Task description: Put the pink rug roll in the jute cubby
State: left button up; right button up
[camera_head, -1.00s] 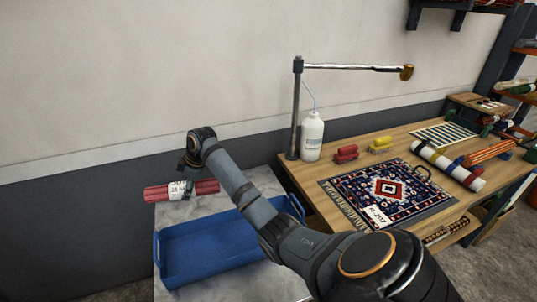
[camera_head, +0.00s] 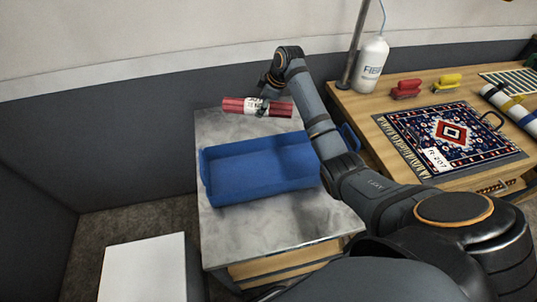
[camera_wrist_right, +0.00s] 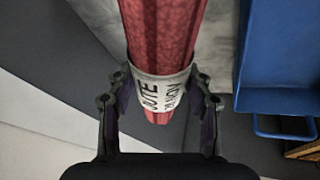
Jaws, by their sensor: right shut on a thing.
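The pink rug roll (camera_head: 279,109) has a white printed label band around its middle. My right gripper (camera_head: 264,97) is shut on it and holds it level above the far end of the grey marble-look table. In the right wrist view the roll (camera_wrist_right: 162,40) lies between the two fingers of the gripper (camera_wrist_right: 160,100), which clasp it at the label (camera_wrist_right: 158,90). Part of the label's lettering is readable there. My left gripper is not in view. No jute cubby can be made out in these frames.
An empty blue tray (camera_head: 210,185) sits on the marble-look table (camera_head: 290,228) in front of the roll. To the right, a wooden bench (camera_head: 395,165) carries a patterned rug (camera_head: 470,150), a white bottle (camera_head: 372,65) and red and yellow brushes. A white box (camera_head: 145,268) stands at lower left.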

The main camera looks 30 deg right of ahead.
aim_at(272, 112)
notch_tip(272, 112, down, 6)
jog(key=shift+s+d+r+p, duration=0.15)
jog(key=shift+r+p, duration=0.1)
jog(key=shift+p, duration=0.15)
jog(key=shift+f, duration=2.15)
jog(key=o, duration=1.3)
jog(key=v, duration=1.1)
jog(key=shift+r, duration=0.2)
jog(key=shift+o, duration=0.6)
jog(key=shift+s+r, duration=0.15)
jog(key=shift+r, duration=0.15)
